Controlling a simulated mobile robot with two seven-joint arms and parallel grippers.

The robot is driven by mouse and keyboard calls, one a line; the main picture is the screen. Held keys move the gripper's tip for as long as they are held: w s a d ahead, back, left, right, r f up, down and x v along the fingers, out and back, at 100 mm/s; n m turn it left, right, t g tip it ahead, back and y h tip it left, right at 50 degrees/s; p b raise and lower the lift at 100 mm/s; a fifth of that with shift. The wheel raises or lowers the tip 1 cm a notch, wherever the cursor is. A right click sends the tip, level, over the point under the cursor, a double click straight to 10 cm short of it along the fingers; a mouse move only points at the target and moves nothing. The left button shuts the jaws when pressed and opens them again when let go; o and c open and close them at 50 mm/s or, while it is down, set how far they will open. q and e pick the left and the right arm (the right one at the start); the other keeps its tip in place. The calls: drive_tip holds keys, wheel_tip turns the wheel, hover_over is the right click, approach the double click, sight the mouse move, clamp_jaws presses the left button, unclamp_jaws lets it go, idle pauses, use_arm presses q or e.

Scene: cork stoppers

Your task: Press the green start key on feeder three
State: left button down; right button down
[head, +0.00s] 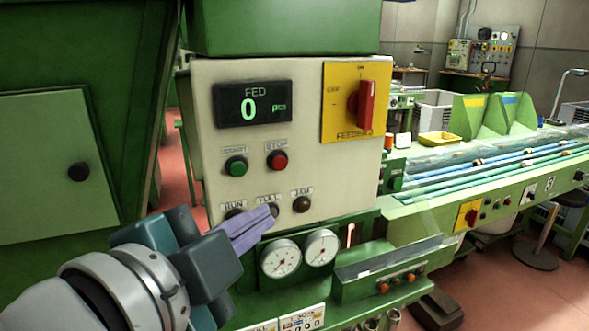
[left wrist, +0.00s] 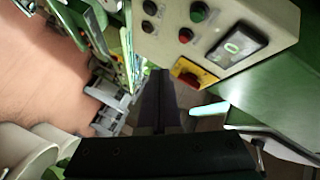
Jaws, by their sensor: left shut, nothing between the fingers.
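The green start key (head: 236,166) sits under the word START on the cream control panel (head: 225,195), left of the red stop key (head: 278,160). The left wrist view also shows the green key (left wrist: 199,11) near the top and the red key (left wrist: 185,35) below it. My left gripper (head: 270,214) is shut and empty. In the head view its fingertips overlap the lower panel, below and right of the green key. They hide part of the lamp row; I cannot tell whether they touch the panel. My right gripper is in neither view.
The display (head: 252,104) reads FED 0 pcs. A red rotary switch (head: 366,103) stands out from a yellow plate labelled as a feeder. Two dial gauges (head: 280,258) are close under my left fingers. A green cabinet (head: 50,130) stands at left. Space before the start key looks clear.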

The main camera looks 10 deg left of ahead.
sight(238, 169)
use_arm(q)
drive_tip(key=shift+w+a+b, duration=0.2)
drive_tip(key=shift+w+a, duration=0.6)
drive_tip(key=shift+w, duration=0.4)
drive_tip(key=shift+w+a+b, duration=0.15)
drive_tip(key=shift+w+a, duration=0.65)
drive_tip(key=shift+w, duration=0.45)
drive_tip(key=shift+w+a+b, duration=0.2)
drive_tip(key=shift+w+a, duration=0.6)
drive_tip(key=shift+w, duration=0.4)
drive_tip(key=shift+w+a, duration=0.25)
drive_tip(key=shift+w, duration=0.1)
drive_tip(key=shift+w+a, duration=0.25)
drive_tip(key=shift+w, duration=0.1)
drive_tip(key=shift+s+d, duration=0.1)
drive_tip(key=shift+s+d+p, duration=0.4)
drive_tip(key=shift+s+p, duration=0.2)
drive_tip(key=shift+s, duration=0.05)
